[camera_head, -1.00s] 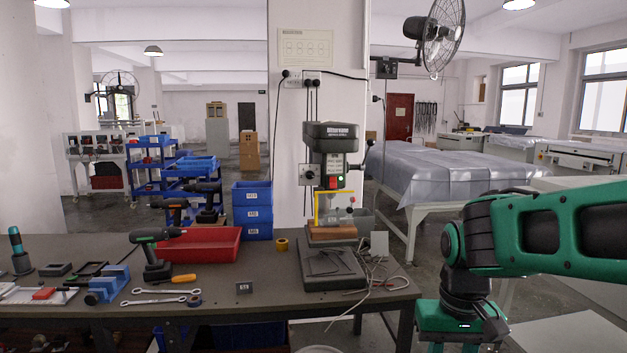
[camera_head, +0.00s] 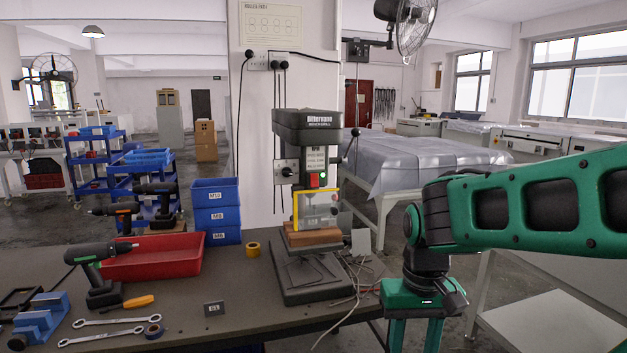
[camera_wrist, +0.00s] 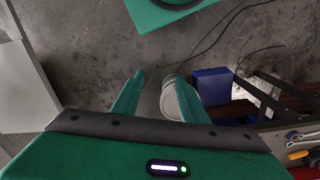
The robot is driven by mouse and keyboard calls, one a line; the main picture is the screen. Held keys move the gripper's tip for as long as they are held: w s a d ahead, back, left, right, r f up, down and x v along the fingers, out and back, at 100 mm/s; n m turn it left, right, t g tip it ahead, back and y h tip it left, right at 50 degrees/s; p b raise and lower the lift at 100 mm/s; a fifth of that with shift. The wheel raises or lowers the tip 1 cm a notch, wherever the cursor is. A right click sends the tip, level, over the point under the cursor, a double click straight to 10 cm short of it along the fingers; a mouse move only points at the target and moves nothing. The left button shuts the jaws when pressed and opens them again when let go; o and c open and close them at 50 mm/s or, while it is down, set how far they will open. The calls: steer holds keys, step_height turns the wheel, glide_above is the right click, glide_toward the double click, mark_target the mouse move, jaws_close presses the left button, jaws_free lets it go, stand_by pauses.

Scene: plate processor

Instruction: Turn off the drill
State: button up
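The drill press (camera_head: 307,165) stands on the right part of the workbench, with a dark head and a yellow-framed guard (camera_head: 317,208). On its front is a red button (camera_head: 314,181) with a green light just above it. A grey box with a knob (camera_head: 287,171) is on the left of its head. My gripper (camera_wrist: 152,82) shows in the wrist view, its two green fingers apart with nothing between them, pointing down over the concrete floor. In the head view my green arm is to the right of the bench, apart from the drill press.
Blue bins (camera_head: 217,210) stand left of the drill press. Loose wires (camera_head: 362,275) lie at its right. A white bucket (camera_wrist: 172,100) is on the floor.

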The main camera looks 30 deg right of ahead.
steer(key=n+t+h, duration=0.3)
steer(key=t+h, duration=0.2)
steer(key=t, duration=1.3)
glide_toward(314, 174)
steer(key=x, duration=0.7)
steer(key=shift+w+d, duration=0.1)
steer(key=shift+w, duration=0.1)
steer(key=shift+c, duration=0.3)
jaws_close()
